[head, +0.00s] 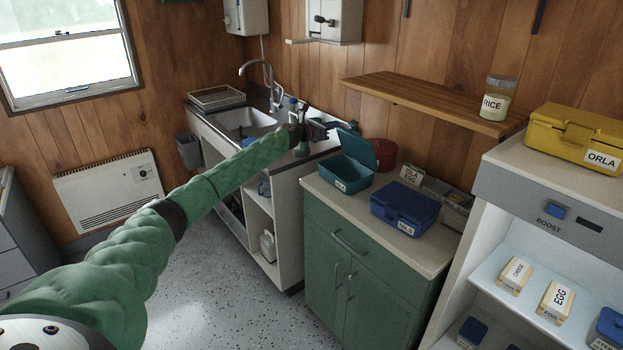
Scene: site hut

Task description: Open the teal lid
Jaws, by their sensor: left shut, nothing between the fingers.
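A teal box (336,175) stands at the back left of the green cabinet's worktop. Its teal lid (356,146) is swung up and leans back to the right, so the box is open at the top. My left gripper (326,127) is shut and empty, in the picture just above and left of the raised lid. It looks apart from the lid, though the gap in depth is hard to judge. My right gripper is out of view.
A blue box (405,207) stands right of the teal box, a dark red round tin (385,153) behind it. A wooden shelf (430,101) holds a rice jar (497,100). The sink (246,122) lies left. A yellow box (575,135) tops the white shelf unit at right.

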